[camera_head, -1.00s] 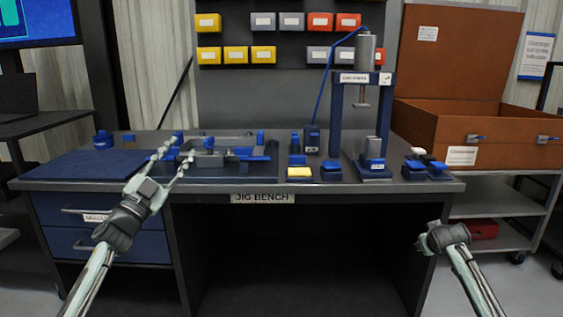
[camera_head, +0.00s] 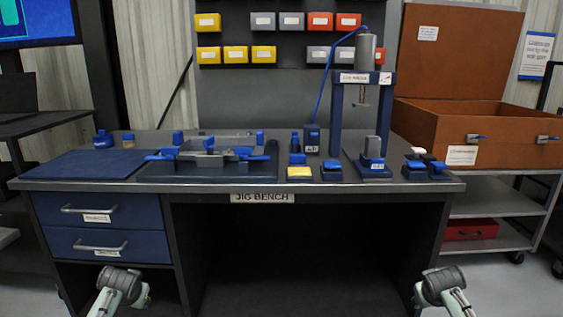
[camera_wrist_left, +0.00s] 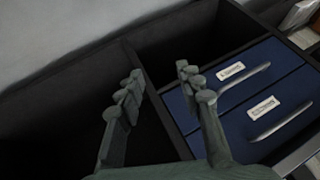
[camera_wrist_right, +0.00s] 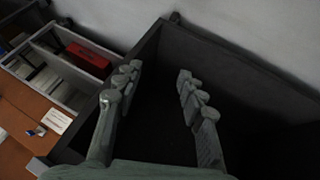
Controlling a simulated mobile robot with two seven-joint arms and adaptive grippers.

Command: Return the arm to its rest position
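My left arm (camera_head: 120,290) is low at the bottom left of the head view, in front of the bench drawers. My left gripper (camera_wrist_left: 157,82) shows in the left wrist view with its fingers apart and nothing between them. My right arm (camera_head: 443,288) is low at the bottom right of the head view. My right gripper (camera_wrist_right: 158,82) shows in the right wrist view, also with its fingers apart and empty. Both gripper fingers are hidden in the head view.
The jig bench (camera_head: 330,187) spans the middle, with a jig (camera_head: 210,160) and a blue press (camera_head: 337,115) on top. Blue drawers (camera_head: 98,210) are at its left. An open brown case (camera_head: 425,125) sits on a grey cart (camera_head: 490,208) at right. The bench's underside is open.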

